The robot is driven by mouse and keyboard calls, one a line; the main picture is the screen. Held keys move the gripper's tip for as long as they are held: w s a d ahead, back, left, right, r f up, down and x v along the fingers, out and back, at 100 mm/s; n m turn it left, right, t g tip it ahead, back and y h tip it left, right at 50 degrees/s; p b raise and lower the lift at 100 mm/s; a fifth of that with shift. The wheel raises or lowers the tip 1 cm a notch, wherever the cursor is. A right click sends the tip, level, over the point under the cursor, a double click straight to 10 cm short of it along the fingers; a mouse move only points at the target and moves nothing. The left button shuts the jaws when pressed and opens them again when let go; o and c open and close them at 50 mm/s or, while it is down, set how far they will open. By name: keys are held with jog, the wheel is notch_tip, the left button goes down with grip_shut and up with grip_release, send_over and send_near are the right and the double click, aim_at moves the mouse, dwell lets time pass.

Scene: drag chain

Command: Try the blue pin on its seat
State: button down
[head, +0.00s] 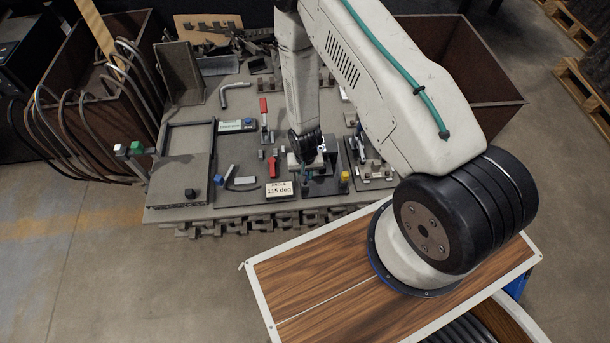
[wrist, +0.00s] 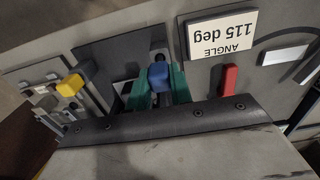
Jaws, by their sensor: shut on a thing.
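The blue pin (wrist: 158,74) is between the green fingers of my gripper (wrist: 159,84) in the wrist view, and the gripper is shut on it. A dark post-like part shows just beyond the blue pin, at a dark plate (wrist: 105,55); I cannot tell whether it is the pin's shank or part of the seat. Whether the pin touches or sits in its seat is hidden. In the head view my gripper (head: 307,172) is low over the bench fixture, and the pin in it is too small to make out.
An "ANGLE 115 deg" sign (head: 279,189) stands at the bench's front edge. A red handle (head: 273,166) is left of my gripper, a yellow-topped block (head: 345,176) right of it. Clamps and loose parts crowd the bench (head: 190,213).

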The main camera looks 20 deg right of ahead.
jog(key=shift+r, duration=1.6)
